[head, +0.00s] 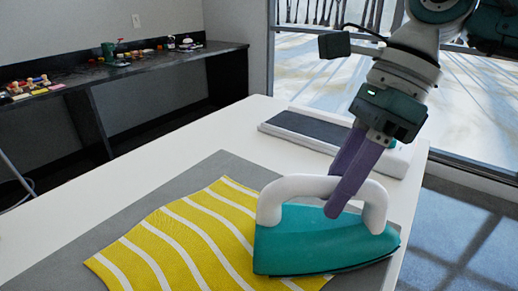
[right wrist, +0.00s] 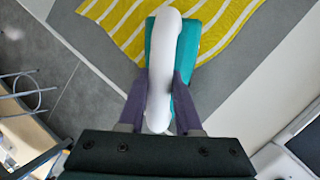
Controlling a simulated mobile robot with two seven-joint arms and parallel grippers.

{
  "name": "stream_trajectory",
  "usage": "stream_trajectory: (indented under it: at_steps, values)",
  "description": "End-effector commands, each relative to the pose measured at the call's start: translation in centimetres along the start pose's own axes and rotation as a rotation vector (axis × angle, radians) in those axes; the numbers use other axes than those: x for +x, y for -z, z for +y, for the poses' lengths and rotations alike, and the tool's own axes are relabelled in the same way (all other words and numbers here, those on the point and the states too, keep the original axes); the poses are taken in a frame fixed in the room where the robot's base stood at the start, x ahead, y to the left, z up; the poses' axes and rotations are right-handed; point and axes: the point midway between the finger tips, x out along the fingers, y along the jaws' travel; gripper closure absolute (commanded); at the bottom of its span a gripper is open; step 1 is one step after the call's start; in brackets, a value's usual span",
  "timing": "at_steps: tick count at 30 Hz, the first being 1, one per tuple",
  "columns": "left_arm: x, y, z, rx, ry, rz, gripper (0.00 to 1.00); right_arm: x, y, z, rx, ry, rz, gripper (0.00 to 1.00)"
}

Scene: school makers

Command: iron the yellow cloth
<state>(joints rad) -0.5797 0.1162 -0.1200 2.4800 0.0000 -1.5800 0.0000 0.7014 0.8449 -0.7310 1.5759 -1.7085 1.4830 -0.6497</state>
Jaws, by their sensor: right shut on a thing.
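A yellow cloth (head: 185,240) with white wavy stripes lies on a grey mat (head: 95,247) on the white table. A teal iron (head: 320,240) with a white handle (head: 300,186) stands on the right part of the cloth and on the mat. My right gripper (head: 340,200) is shut on the iron's handle, its purple fingers on either side of it. In the right wrist view the iron (right wrist: 190,45) lies over the edge of the striped cloth (right wrist: 125,20), and the fingers (right wrist: 160,90) clasp the white handle. The iron hides part of the cloth. My left gripper is out of view.
A grey-and-white stand (head: 310,130) lies on the white table (head: 250,118) behind the iron. A dark bench (head: 130,70) with several small items stands along the back wall. The table left of the mat is clear. Large windows are at the right.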

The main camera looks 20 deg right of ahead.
Motion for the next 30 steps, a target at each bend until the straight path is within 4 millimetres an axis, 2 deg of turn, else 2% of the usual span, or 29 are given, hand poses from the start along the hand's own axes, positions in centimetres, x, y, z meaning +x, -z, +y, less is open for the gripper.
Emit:
stream_trajectory:
  at_steps: [4,24,30]
  values:
    - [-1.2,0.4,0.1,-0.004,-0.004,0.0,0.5,-2.5,-0.9,0.3,-0.003,0.008,-0.002,1.0]
    - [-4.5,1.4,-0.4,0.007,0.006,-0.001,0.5,-7.6,-2.3,1.0,0.011,0.009,-0.006,1.0]
    - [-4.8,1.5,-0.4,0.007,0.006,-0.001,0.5,-8.1,-2.4,1.1,0.014,0.009,-0.006,1.0]
